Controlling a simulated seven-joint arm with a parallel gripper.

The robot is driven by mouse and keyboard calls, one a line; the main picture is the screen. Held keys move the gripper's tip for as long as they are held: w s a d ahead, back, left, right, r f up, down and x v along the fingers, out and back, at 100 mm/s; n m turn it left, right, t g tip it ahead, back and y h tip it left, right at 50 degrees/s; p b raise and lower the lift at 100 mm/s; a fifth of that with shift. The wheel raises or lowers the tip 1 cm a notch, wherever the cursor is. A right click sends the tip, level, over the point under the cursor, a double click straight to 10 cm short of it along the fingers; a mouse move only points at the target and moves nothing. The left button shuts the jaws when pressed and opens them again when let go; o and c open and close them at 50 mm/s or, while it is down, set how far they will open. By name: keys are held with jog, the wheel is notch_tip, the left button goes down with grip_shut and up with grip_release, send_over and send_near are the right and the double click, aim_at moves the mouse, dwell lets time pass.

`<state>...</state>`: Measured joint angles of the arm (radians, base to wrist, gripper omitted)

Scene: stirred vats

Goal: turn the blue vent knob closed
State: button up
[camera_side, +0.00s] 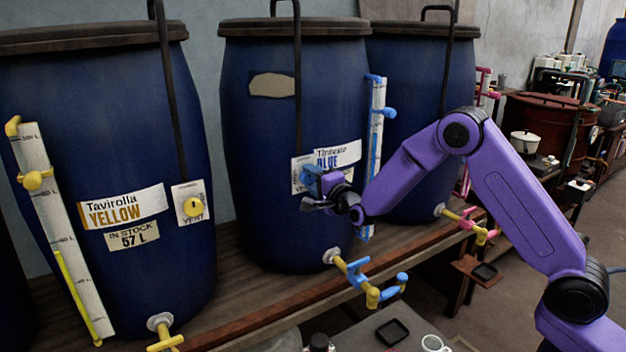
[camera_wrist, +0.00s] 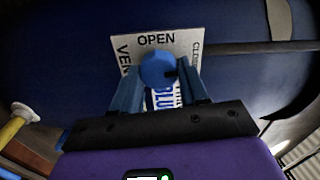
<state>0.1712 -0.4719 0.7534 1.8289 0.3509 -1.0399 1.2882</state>
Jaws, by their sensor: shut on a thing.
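The blue vent knob (camera_wrist: 158,69) sits on a white plate (camera_wrist: 187,43) lettered "OPEN" along the top, with "VEN…" at the left and "CLO…" at the right. A small dark mark shows on the knob's right part. My gripper (camera_wrist: 160,78) is shut on the knob, with one blue finger on either side of it. The knob is hard to tell from the fingers there.
A blue-marked gauge (camera_side: 375,130) and a tap (camera_side: 358,276) stick out near my gripper. A dark rod (camera_side: 297,80) runs down the middle vat.

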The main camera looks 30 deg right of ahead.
jog(key=shift+m, duration=0.7)
jog(key=o, duration=1.1)
jog(key=shift+c, duration=0.2)
jog(key=shift+s, duration=0.15)
jog(key=s, duration=1.7)
jog(key=shift+s, duration=0.1)
